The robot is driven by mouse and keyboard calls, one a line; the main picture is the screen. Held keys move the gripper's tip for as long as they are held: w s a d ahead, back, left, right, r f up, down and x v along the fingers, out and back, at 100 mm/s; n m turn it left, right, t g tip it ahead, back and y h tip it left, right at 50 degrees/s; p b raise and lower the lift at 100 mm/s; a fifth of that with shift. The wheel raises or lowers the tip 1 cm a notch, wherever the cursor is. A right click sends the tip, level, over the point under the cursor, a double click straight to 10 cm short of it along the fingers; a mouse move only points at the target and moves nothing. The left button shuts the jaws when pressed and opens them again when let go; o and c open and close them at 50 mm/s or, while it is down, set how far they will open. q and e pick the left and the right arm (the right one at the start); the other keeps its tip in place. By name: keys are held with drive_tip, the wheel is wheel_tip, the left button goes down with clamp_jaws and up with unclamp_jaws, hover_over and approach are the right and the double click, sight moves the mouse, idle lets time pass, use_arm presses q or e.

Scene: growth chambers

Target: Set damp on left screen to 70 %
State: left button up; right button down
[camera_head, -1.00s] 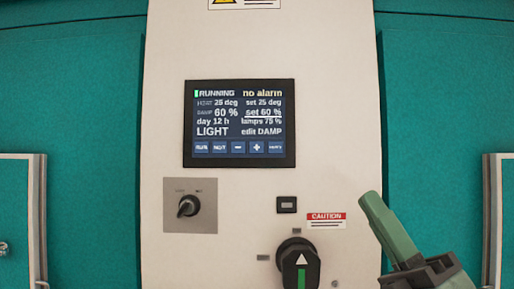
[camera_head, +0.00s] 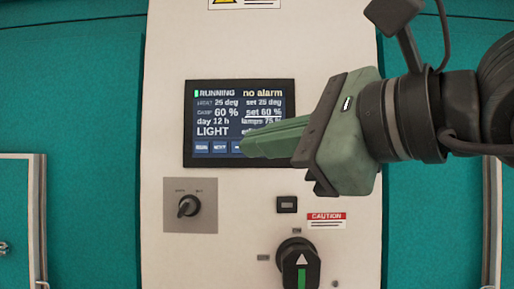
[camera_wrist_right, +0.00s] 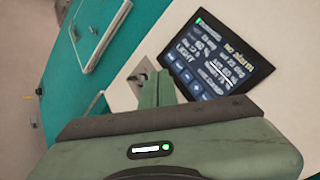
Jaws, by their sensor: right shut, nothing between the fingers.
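The screen (camera_head: 215,125) is lit on the white panel. It reads RUNNING, no alarm, damp 60 %, and set 60 % underlined. Its button row shows RUN, NEXT and minus at the left; my right gripper covers the plus and the button at the far right. My right gripper (camera_head: 247,145) is shut and empty, with its green fingertips in front of the button row near the minus button. I cannot tell whether they touch the glass. In the right wrist view the screen (camera_wrist_right: 218,55) shows tilted beyond the shut fingers (camera_wrist_right: 155,85). My left gripper is not in view.
Below the screen are a small key switch (camera_head: 188,206), a small black square fitting (camera_head: 287,205), a caution label (camera_head: 326,220) and a large black rotary knob (camera_head: 298,265). Teal chamber walls (camera_head: 75,100) stand on both sides. The panel left of the screen is clear.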

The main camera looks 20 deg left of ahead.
drive_tip(key=shift+w, duration=0.1)
drive_tip(key=w+a+p, duration=0.2)
drive_tip(key=w+p, duration=0.2)
drive_tip(key=w, duration=0.4)
drive_tip(key=shift+w+a, duration=0.15)
drive_tip(key=shift+a, duration=0.1)
idle(1.9)
drive_tip(key=shift+w+a, duration=0.1)
drive_tip(key=shift+w, duration=0.25)
